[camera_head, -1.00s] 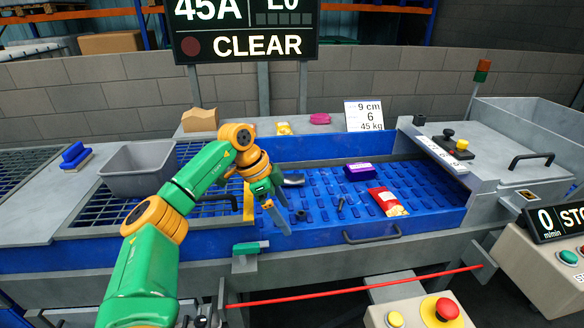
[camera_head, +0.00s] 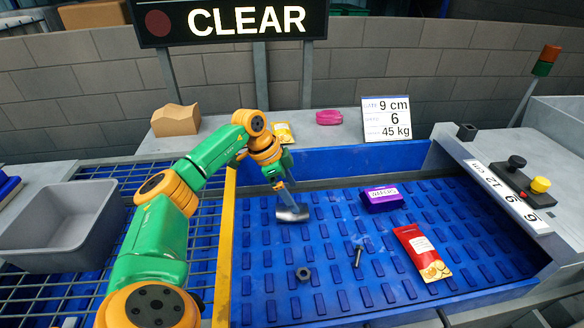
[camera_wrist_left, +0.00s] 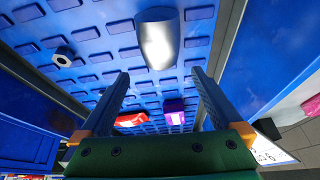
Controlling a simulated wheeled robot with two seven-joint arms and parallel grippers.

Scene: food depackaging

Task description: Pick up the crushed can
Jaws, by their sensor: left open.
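The crushed can (camera_head: 292,213) is a silver-grey metal piece lying on the blue studded belt. In the left wrist view the can (camera_wrist_left: 158,40) lies ahead of the fingertips, roughly centred between them. My left gripper (camera_head: 285,197) points down just above and behind the can in the head view, covering a little of it. In the left wrist view my left gripper (camera_wrist_left: 160,75) has its two fingers spread wide with nothing between them at the tips. Contact with the can is not visible. My right gripper is not in view.
On the belt (camera_head: 265,285) are a purple box (camera_head: 382,199), a red snack packet (camera_head: 422,253), a nut (camera_head: 303,274) and a bolt (camera_head: 358,256). A grey bin (camera_head: 60,225) stands left on a grid. Blue walls and a yellow strip (camera_head: 228,235) edge the belt.

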